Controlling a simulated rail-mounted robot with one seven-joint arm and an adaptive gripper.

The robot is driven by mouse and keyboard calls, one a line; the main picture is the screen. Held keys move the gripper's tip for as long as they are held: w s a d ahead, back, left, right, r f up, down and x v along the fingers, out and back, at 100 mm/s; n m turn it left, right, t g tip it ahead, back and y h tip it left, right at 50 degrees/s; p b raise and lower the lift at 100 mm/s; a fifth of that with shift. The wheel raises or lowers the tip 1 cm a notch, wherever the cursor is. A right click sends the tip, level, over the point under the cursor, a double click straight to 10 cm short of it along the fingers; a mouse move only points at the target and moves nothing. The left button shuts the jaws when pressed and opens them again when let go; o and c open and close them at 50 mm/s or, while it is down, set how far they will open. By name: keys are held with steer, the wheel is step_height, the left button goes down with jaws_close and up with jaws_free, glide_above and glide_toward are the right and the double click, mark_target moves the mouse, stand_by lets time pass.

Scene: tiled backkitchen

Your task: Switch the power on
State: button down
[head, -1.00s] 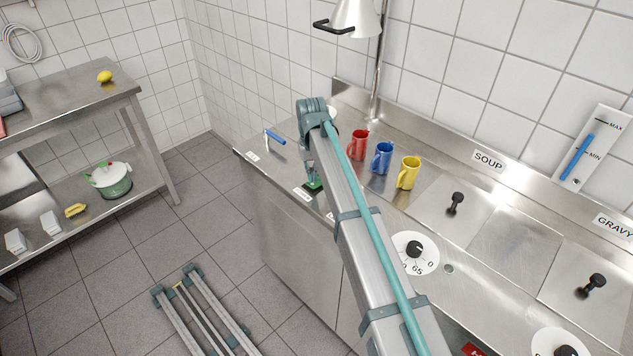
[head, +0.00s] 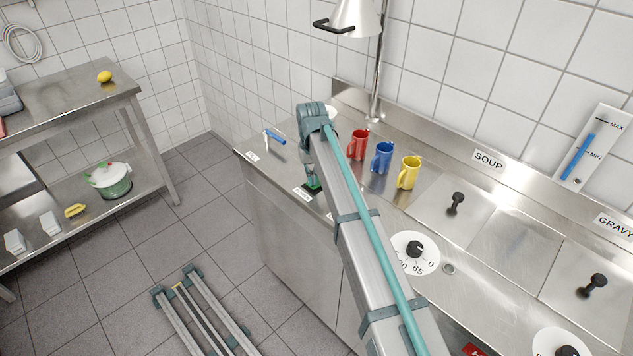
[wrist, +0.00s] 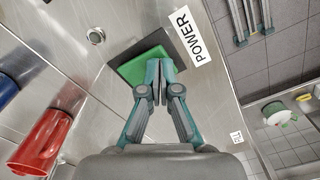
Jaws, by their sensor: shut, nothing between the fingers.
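The power switch is a green rocker (wrist: 137,69) in a dark frame, set in the steel counter beside a label reading POWER (wrist: 187,37). In the wrist view my gripper (wrist: 160,66) is shut and empty, with its fingertips over the right part of the green rocker. I cannot tell for certain whether the tips touch it. In the head view my gripper (head: 312,180) points down at the switch near the counter's front edge, and hides most of it. Whether the rocker is pressed in is not clear.
A red mug (head: 358,144), a blue mug (head: 381,157) and a yellow mug (head: 408,172) stand behind my arm. A dial (head: 415,249) and lidded wells labelled SOUP (head: 488,160) and GRAVY are to the right. A blue-handled item (head: 274,137) lies left.

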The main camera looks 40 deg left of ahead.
steer(key=shift+f, duration=0.4)
steer(key=shift+r, duration=0.15)
steer(key=shift+r+p, duration=1.8)
steer(key=shift+r, duration=1.65)
steer(key=shift+f, duration=0.15)
